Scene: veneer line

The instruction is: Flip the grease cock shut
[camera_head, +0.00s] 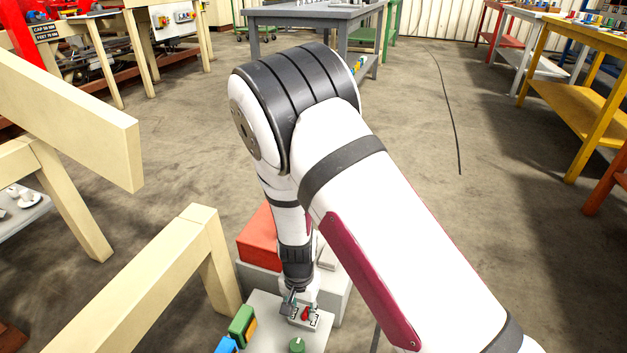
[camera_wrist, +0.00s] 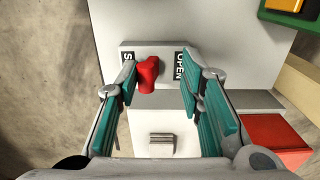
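The grease cock's red handle (camera_wrist: 147,74) sits on a small light plate (camera_wrist: 158,50) in the wrist view. It stands between a partly hidden label starting with S on the left and an OPEN label (camera_wrist: 180,65) on the right, a little nearer the S side. My gripper (camera_wrist: 158,78) is open, with teal-padded fingers on either side of the handle. The left finger is close to the handle; I cannot tell if they touch. The right finger is clearly apart. In the head view the red handle (camera_head: 306,313) shows beside my gripper (camera_head: 291,300).
The plate is on a pale panel (camera_head: 262,312). Nearby are a green block (camera_head: 241,322), a blue part (camera_head: 226,345), a green knob (camera_head: 297,345) and a red box (camera_head: 257,237). A metal block (camera_wrist: 161,145) is below the handle. A wooden frame (camera_head: 160,285) stands left.

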